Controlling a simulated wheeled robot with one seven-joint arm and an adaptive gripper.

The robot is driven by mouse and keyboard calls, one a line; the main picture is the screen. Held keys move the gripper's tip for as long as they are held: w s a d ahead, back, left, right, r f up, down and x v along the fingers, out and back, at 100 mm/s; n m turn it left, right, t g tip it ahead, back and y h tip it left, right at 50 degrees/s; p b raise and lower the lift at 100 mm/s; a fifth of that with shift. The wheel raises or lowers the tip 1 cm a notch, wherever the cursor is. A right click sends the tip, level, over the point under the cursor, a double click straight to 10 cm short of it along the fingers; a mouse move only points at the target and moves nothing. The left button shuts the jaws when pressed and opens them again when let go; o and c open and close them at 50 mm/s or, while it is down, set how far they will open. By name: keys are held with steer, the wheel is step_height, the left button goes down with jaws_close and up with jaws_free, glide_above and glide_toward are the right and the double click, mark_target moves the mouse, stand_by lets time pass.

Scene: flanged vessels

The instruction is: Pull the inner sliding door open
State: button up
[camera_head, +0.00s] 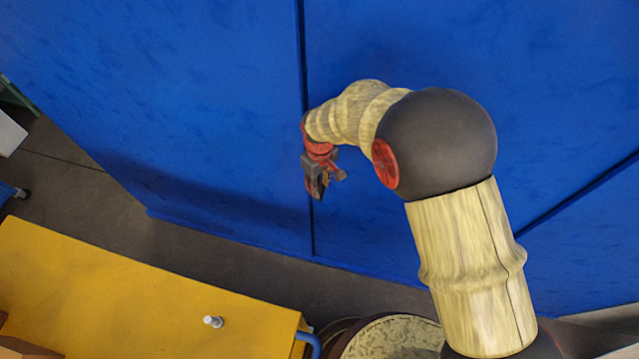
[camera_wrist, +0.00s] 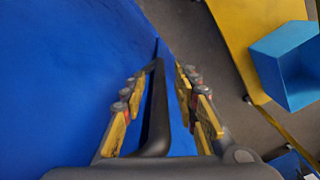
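Tall blue door panels (camera_head: 210,110) fill the head view, split by a dark vertical seam; I cannot tell which panel is the inner sliding door. My gripper (camera_head: 318,190) hangs close in front of that seam, pointing down. In the wrist view my gripper (camera_wrist: 165,105) is open, with yellow-padded fingers on either side of a dark bar-shaped handle (camera_wrist: 156,110) by the blue panel (camera_wrist: 60,80). The handle lies between the fingers, and no firm contact shows. The handle is hidden or too small to make out in the head view.
A yellow surface (camera_head: 120,290) with a small pale cylinder (camera_head: 213,321) stands at the lower left. A round, pale-topped object (camera_head: 395,338) is at the bottom. Bare grey floor (camera_head: 265,270) runs along the panels.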

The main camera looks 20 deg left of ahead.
steer(key=shift+c, duration=1.2)
jaws_close()
